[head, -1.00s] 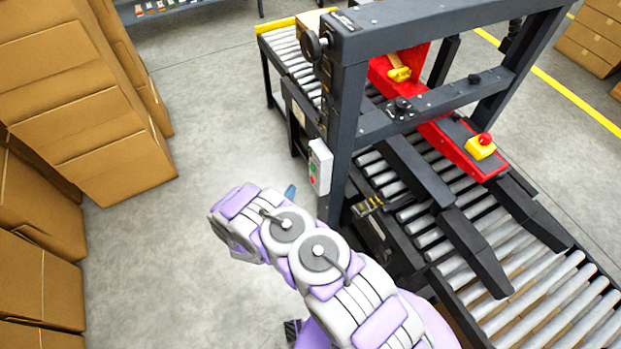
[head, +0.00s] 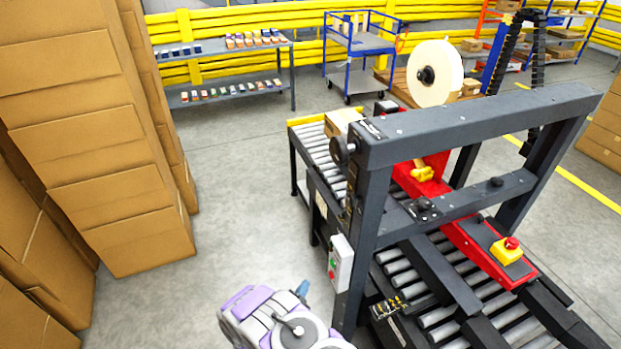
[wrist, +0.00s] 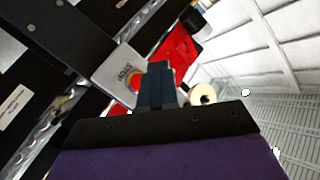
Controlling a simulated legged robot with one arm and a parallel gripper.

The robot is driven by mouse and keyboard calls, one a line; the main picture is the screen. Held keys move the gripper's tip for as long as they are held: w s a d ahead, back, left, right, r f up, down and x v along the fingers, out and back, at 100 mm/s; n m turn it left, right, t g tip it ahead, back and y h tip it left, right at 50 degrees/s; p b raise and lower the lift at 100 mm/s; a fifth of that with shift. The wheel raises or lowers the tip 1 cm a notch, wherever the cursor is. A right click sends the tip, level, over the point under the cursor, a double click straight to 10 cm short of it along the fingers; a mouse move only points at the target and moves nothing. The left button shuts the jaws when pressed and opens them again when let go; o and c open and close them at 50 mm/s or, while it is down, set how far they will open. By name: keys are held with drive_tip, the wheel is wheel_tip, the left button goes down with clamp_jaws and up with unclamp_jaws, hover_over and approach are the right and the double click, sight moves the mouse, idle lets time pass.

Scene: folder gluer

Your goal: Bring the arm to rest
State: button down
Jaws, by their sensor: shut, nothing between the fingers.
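My arm (head: 275,318) shows at the bottom of the head view, purple and grey, bent beside the left side of the folder gluer (head: 365,200). My gripper looks apart from the box, though the gap is hard to judge.
Tall stacks of cardboard boxes (head: 95,130) stand at the left. The machine's roller conveyor (head: 320,150) runs at the right. Grey floor (head: 245,180) lies clear between them. A shelf table (head: 225,95) and a blue cart (head: 365,55) stand at the back.

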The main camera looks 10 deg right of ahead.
drive_tip(key=w+a+r+n+g+y, duration=0.1)
drive_tip(key=w+a+r+g+y, duration=0.1)
drive_tip(key=w+r+y, duration=0.3)
drive_tip(key=w+a+r+n+g, duration=0.1)
drive_tip(key=w+a+r+g, duration=0.15)
drive_tip(key=r, duration=0.55)
drive_tip(key=s+r+n+g+y, duration=0.2)
drive_tip(key=s+r, duration=0.1)
drive_tip(key=r, duration=0.4)
drive_tip(key=s+r+n+g+y, duration=0.15)
drive_tip(key=s+r, duration=0.25)
drive_tip(key=r, duration=0.4)
drive_tip(key=s+d+r+n+g, duration=0.2)
drive_tip(key=s+d+r, duration=0.2)
drive_tip(key=s, duration=1)
drive_tip(key=s+d+r+n+g, duration=0.3)
drive_tip(key=s+d+r, duration=0.2)
drive_tip(key=s, duration=0.9)
drive_tip(key=s+d+r+n+g, duration=0.3)
drive_tip(key=s+d+r, duration=0.2)
drive_tip(key=s, duration=0.9)
wheel_tip(320, 180, up, 2)
